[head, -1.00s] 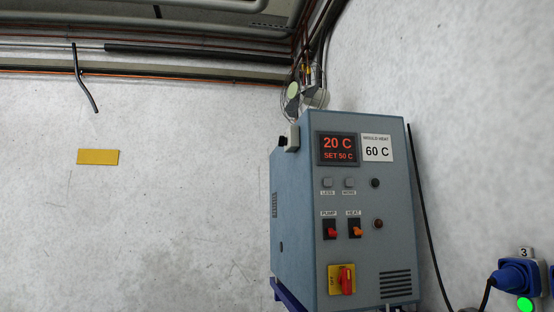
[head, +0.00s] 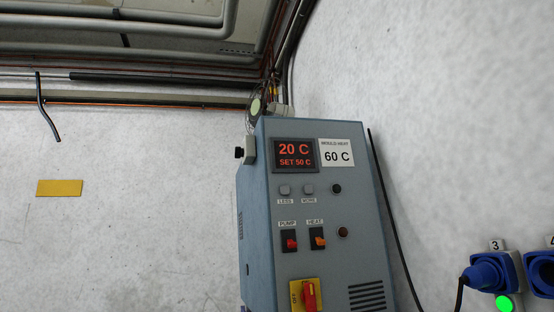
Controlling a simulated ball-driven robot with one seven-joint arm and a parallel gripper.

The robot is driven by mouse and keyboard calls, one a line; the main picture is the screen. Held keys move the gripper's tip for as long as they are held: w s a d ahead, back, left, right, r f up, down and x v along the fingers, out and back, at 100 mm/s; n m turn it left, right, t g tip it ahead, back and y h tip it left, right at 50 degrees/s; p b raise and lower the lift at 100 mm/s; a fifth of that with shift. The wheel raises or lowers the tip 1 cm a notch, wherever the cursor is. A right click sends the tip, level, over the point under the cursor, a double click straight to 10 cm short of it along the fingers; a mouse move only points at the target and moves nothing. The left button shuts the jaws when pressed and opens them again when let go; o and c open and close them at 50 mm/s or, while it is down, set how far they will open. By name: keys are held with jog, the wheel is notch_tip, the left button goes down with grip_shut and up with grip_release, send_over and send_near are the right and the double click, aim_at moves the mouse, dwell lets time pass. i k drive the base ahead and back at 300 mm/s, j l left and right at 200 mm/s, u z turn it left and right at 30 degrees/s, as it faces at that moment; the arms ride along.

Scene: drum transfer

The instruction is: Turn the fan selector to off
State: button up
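No control labelled as a fan selector can be read in the head view. A grey-blue control cabinet (head: 325,220) stands against the wall right of centre. Low on its front is a red rotary switch (head: 309,296) on a yellow plate (head: 296,292), cut by the bottom edge of the picture; its handle looks about upright. Above it are a red PUMP switch (head: 291,243) and an orange HEAT switch (head: 319,241). A display (head: 295,155) reads 20 C, SET 50 C. My gripper is not in view.
A card (head: 338,154) beside the display reads MOULD HEAT 60 C. Blue plugs and sockets (head: 487,272), one marked 3, with a lit green button (head: 504,303), are at the lower right. Pipes (head: 150,50) run overhead. A yellow plate (head: 59,188) is on the left wall.

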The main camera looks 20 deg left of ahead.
aim_at(239, 151)
jog(key=i+j+z, duration=0.1)
jog(key=j, duration=0.2)
jog(key=i+j+z, duration=0.2)
jog(key=i+j, duration=0.15)
jog(key=j, duration=0.3)
jog(key=i+j+z, duration=0.1)
jog(key=j, duration=0.2)
jog(key=i+j+z, duration=0.1)
jog(key=j, duration=0.25)
